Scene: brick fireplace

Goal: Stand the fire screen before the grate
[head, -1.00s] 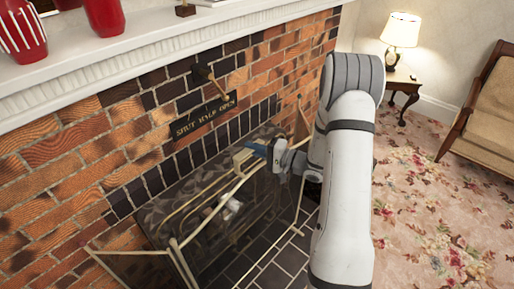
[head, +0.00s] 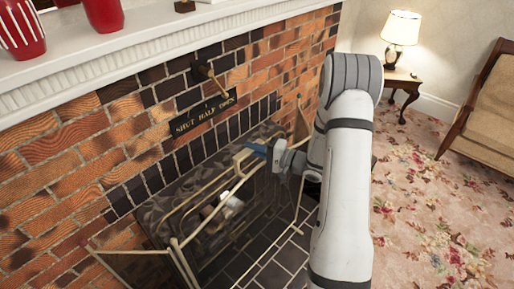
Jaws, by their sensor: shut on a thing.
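The fire screen has a thin pale-gold frame (head: 198,226) with see-through panels. It stands roughly upright in front of the hearth opening, with side wings angled toward the brick wall. Its lower left part runs out of the picture. My gripper (head: 259,151), with blue fingers, is shut on the screen's top rail near the middle; the exact contact is small and partly hidden by my wrist. Behind the panels, the grate area is dark, and pale log-like pieces (head: 230,203) show there. The grate's own shape is hard to make out.
The brick wall (head: 60,180) and white mantel (head: 130,70) with red vases (head: 103,14) stand close on the left. Flowered carpet (head: 430,215) lies open at right, before a lamp table (head: 402,77) and armchair (head: 485,110).

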